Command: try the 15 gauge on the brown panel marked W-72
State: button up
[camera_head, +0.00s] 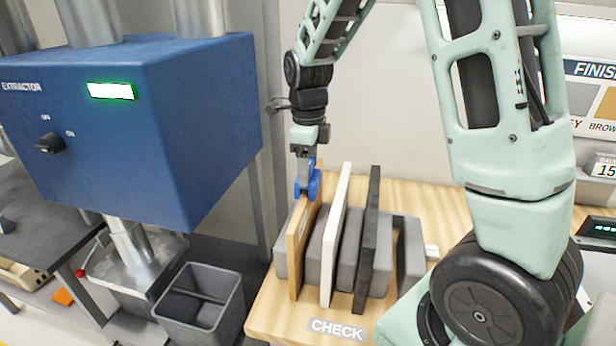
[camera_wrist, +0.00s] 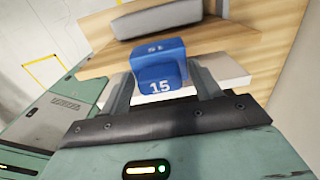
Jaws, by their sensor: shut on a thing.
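My gripper (camera_head: 306,170) is shut on the blue gauge (camera_head: 314,186). In the wrist view the blue gauge (camera_wrist: 158,70) shows a white 15 on its face, between my gripper's fingers (camera_wrist: 163,92). The brown panel (camera_head: 297,250) stands upright at the left of the grey rack (camera_head: 280,257). The gauge is at the brown panel's upper edge and appears to touch it; how far it sits over the edge cannot be told. The wrist view shows the brown panel (camera_wrist: 232,48) behind the gauge. No W-72 mark is readable.
A white panel (camera_head: 335,235) and a dark panel (camera_head: 367,240) stand upright right of the brown one. A CHECK label (camera_head: 338,329) is on the wooden table (camera_head: 275,325). The blue extractor (camera_head: 140,130) and a grey bin (camera_head: 205,305) are at left.

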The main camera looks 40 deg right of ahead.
notch_tip(320, 180, up, 8)
jog(key=shift+r+b, duration=0.1)
jog(key=shift+b, duration=0.4)
notch_tip(320, 180, up, 7)
jog(key=p, duration=0.6)
